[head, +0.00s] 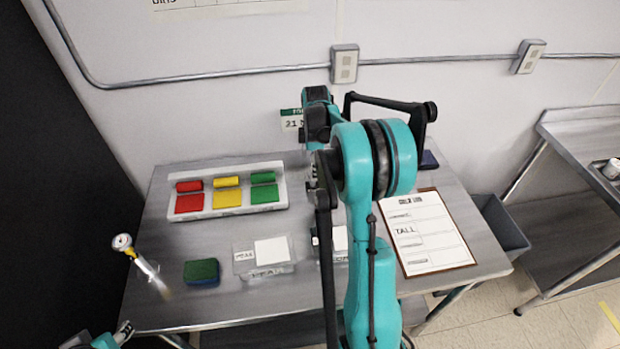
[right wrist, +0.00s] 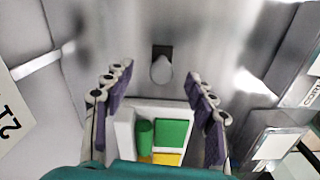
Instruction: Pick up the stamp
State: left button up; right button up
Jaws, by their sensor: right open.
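A small dark object with a rounded grey knob (right wrist: 161,68), which looks like the stamp, stands on the steel table in the right wrist view. It lies ahead of and between the fingers of my right gripper (right wrist: 160,82), apart from them. The right gripper is open and empty. In the head view my right arm hides this object, and the right gripper (head: 316,175) is mostly covered by its own arm. Part of my left gripper (head: 122,331) shows at the lower left edge, too cropped to tell its jaws.
A white tray (head: 228,213) with red, yellow and green blocks and pads stands left. In front are a green-topped sponge (head: 202,270), a labelled bin (head: 264,270) and a dial thermometer (head: 122,242). A clipboard (head: 428,232) lies right, a dark item (head: 429,160) behind it.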

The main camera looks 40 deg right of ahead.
notch_tip(320, 180, down, 2)
jog(key=shift+f, duration=0.1)
jog(key=f, duration=0.1)
jog(key=f+b, duration=0.1)
jog(key=f, duration=0.1)
jog(key=f+b, duration=0.1)
jog(key=shift+a+f, duration=0.25)
jog(key=shift+f, duration=0.15)
jog(key=shift+r, duration=0.1)
grip_shut()
